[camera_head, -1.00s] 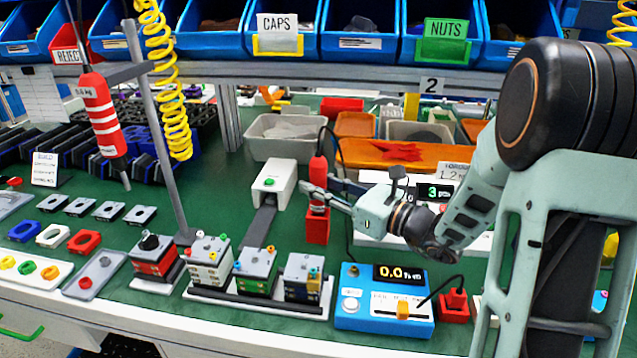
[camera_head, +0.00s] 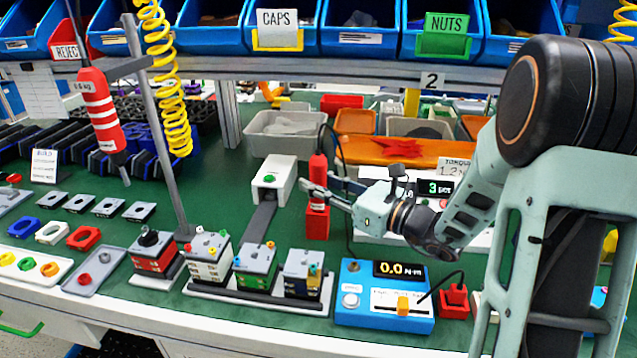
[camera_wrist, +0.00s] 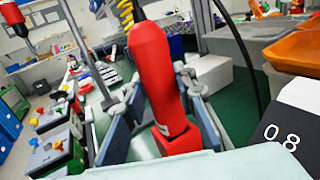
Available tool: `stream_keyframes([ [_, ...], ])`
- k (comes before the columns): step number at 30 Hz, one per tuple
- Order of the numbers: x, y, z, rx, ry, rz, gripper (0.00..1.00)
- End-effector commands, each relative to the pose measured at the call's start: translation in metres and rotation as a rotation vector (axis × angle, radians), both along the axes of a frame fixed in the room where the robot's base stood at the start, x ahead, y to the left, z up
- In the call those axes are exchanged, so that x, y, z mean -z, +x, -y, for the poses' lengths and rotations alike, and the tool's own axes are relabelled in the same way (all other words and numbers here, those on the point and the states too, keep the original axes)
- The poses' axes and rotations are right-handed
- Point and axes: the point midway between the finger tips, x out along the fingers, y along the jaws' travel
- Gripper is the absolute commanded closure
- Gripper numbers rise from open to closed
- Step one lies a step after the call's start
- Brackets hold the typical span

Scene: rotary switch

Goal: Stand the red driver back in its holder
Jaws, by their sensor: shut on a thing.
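The red driver (camera_head: 318,168) stands upright near the middle of the bench, with a black cord at its top. It also shows large and close in the wrist view (camera_wrist: 155,75). The red holder (camera_head: 317,225) is a small block directly below it. In the wrist view the driver's lower end meets the holder (camera_wrist: 182,143); how deep it sits is hidden. My gripper (camera_head: 312,194) reaches in from the right and is shut on the driver, with a finger on each side of its body in the wrist view (camera_wrist: 160,108).
A white unit with a green button (camera_head: 272,182) stands just left of the holder. A blue torque tester (camera_head: 385,318) is in front. Grey bins (camera_head: 290,143) and an orange tray (camera_head: 380,151) lie behind. A red-and-white driver (camera_head: 102,110) hangs at the left.

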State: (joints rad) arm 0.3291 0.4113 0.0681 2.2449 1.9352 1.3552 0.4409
Motion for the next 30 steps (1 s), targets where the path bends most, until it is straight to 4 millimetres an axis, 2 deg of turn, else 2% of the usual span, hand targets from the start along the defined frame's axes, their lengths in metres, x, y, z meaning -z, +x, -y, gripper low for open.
stream_keyframes([
  [19, 0.0043, 0.0001, 0.0, 0.0, 0.001, 0.001, 1.0],
  [20, 0.0044, 0.0001, -0.0001, 0.0, 0.001, 0.001, 0.77],
  [21, 0.0045, 0.0001, 0.0, 0.0, 0.0, 0.0, 0.81],
  [23, 0.0046, 0.0, 0.0, 0.0, 0.0, 0.0, 0.82],
  [24, 0.0047, 0.0, 0.0, 0.0, 0.0, 0.0, 0.72],
  [29, 0.0048, 0.0, 0.0, 0.0, 0.001, -0.001, 0.54],
  [30, 0.0048, 0.0, 0.0, 0.0, 0.0, 0.0, 0.54],
])
